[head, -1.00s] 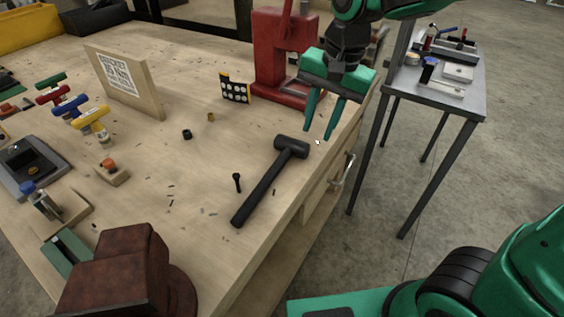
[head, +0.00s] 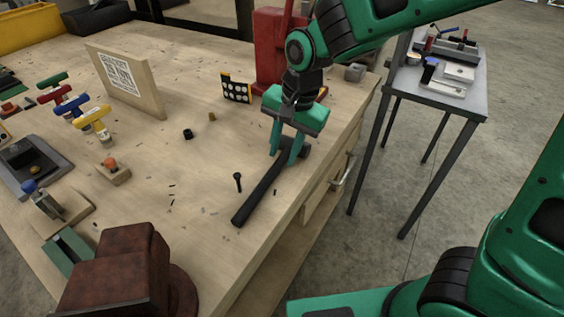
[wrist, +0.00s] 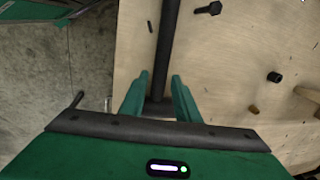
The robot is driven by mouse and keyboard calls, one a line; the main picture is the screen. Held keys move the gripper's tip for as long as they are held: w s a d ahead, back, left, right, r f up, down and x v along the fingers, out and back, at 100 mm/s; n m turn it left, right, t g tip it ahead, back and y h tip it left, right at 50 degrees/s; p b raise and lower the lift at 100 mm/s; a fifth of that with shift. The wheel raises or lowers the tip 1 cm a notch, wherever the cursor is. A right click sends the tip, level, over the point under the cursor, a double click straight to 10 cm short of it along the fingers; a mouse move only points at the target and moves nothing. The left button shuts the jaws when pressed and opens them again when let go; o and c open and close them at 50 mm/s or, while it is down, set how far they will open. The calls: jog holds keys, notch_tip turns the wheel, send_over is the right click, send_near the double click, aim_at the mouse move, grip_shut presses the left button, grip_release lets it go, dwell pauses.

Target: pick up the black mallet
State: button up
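The black mallet (head: 259,193) lies on the wooden workbench near its right edge, its handle pointing toward the lower left in the head view. My gripper (head: 286,158) is over the head end of the mallet, pointing down, and partly hides the mallet's head. In the wrist view the mallet's handle (wrist: 168,45) runs up from between the fingers of my gripper (wrist: 160,85). The fingers are apart, one on each side of the handle, with visible space beside it. Whether the fingertips reach down to the mallet's level is unclear.
A black bolt (head: 238,181) lies left of the handle. A red press (head: 268,50) stands behind my gripper, with a dotted board (head: 236,87) beside it. A rusty vise (head: 120,270) is at the front. A drawer handle (head: 343,170) juts from the bench side.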

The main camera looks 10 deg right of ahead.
jog(key=shift+w+a+f, duration=0.1)
jog(key=shift+a+f, duration=0.1)
jog(key=shift+f, duration=1.05)
grip_shut()
